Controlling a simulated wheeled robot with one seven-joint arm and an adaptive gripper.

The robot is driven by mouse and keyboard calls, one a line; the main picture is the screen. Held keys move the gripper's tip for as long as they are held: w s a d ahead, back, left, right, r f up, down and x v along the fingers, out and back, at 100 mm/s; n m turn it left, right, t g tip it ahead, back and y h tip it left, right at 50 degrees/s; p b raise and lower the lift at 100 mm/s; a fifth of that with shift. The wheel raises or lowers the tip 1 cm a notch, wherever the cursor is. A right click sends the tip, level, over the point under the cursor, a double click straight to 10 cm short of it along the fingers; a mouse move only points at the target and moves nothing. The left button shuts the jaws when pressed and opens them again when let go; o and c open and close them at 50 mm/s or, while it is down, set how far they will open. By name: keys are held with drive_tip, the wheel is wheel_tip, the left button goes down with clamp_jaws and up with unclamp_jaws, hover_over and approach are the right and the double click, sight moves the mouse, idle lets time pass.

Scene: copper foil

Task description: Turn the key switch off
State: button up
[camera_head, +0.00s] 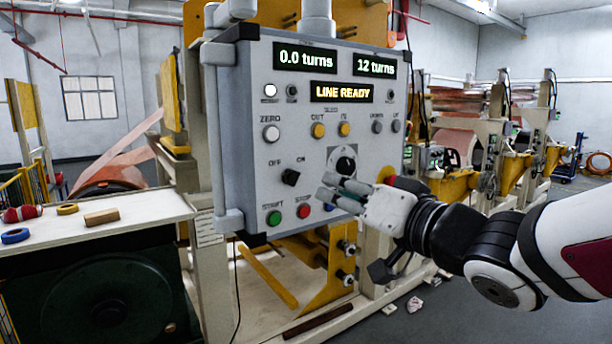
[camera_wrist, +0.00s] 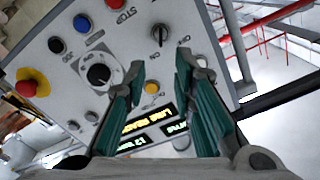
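The key switch (camera_head: 290,177) is a small black knob on the grey control panel (camera_head: 240,110), between the OFF and ON labels. In the head view I cannot tell clearly which label it points to. In the wrist view the switch (camera_wrist: 158,33) shows upside down, ahead of and between the fingertips, with a gap to them. My gripper (camera_head: 328,190) is in front of the lower right of the panel, to the right of the switch and apart from it. In the wrist view the two green-padded fingers of the gripper (camera_wrist: 160,62) are spread with nothing between them.
A green START button (camera_head: 274,218) and red STOP button (camera_head: 304,211) sit below the switch. A large black dial (camera_head: 345,162) and red emergency stop (camera_wrist: 30,85) are close to my gripper. The displays read 0.0 turns, 12 turns (camera_head: 375,66) and LINE READY (camera_head: 341,93).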

sight(298, 177)
drive_tip(key=x, duration=1.1)
drive_tip(key=shift+w+a+p, duration=0.15)
drive_tip(key=shift+a+p, duration=0.1)
drive_tip(key=shift+p, duration=0.1)
clamp_jaws()
